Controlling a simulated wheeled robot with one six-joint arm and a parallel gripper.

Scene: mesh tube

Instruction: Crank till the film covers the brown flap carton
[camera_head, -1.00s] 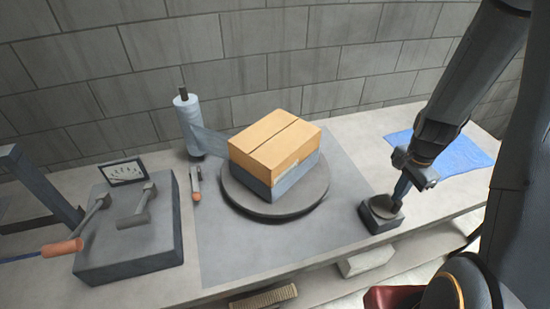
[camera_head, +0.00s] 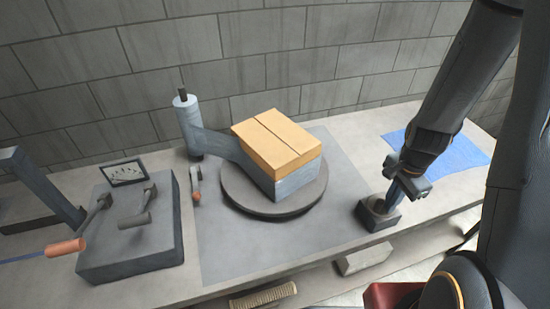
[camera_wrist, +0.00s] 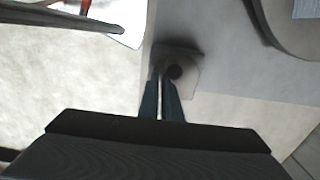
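The brown flap carton (camera_head: 277,140) sits on a round dark turntable (camera_head: 243,199). Grey-blue film (camera_head: 222,146) runs from an upright roll (camera_head: 188,125) to the carton and wraps its lower sides. The top and the upper sides are bare brown. My gripper (camera_head: 392,195) points down at a small dark crank box (camera_head: 379,219) on the bench's right. In the wrist view, the two fingers (camera_wrist: 161,98) are close together at the crank's dark knob (camera_wrist: 175,72) and seem shut on its handle. The fingers partly hide the handle.
A blue cloth (camera_head: 455,155) lies at right, behind my arm. The bench front between is clear.

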